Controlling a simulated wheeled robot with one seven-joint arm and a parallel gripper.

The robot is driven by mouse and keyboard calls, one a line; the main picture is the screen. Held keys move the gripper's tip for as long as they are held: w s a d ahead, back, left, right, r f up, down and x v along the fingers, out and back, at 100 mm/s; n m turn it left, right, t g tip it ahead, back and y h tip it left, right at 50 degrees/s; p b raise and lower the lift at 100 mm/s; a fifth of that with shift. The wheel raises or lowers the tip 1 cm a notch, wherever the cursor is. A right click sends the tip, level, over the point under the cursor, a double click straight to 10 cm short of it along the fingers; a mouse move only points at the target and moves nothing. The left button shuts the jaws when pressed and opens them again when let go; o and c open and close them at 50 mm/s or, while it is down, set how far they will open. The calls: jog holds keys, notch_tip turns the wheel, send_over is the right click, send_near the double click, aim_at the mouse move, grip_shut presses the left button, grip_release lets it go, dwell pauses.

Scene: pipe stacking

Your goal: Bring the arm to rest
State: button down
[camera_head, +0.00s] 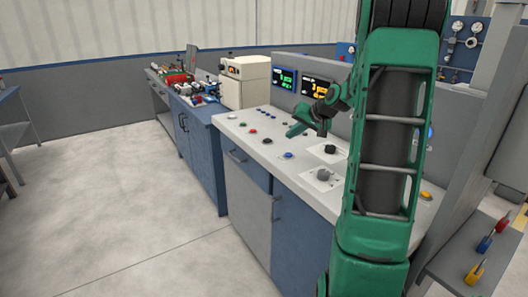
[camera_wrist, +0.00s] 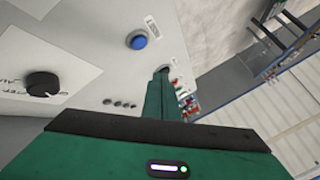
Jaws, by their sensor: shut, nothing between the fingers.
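My gripper (camera_head: 292,132) hangs over the control console (camera_head: 262,150), with its green end pointing left in the head view. In the wrist view my gripper (camera_wrist: 163,72) shows as a narrow green shape with its fingers shut together and nothing held. The console's pale top lies beneath it, with a blue button (camera_wrist: 137,39) and a black knob (camera_wrist: 43,84) nearby. The gripper appears clear of the console top. My green arm fills much of the right side of the head view and hides part of the console.
A beige box-shaped machine (camera_head: 246,82) stands behind the console. A blue workbench (camera_head: 197,138) with red and metal parts stands farther back. Two lit displays (camera_head: 286,80) rise at the console's back. A grey shelf (camera_head: 470,262) with padlocks is at right. The floor at left is clear.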

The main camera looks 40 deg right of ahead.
jog(key=s+a+f+g, duration=0.1)
jog(key=s+a+g, duration=0.2)
jog(key=s+a, duration=0.4)
jog(key=s+a+f+n+g, duration=0.1)
jog(key=s+a+g, duration=0.2)
jog(key=s, duration=1.4)
jog(key=s+a+f+n+g, duration=0.1)
jog(key=s+a+g, duration=0.2)
jog(key=s+a, duration=0.8)
jog(key=shift+s+a+f, duration=0.25)
jog(key=shift+s+a, duration=0.1)
jog(key=shift+s, duration=0.25)
jog(key=shift+s, duration=0.15)
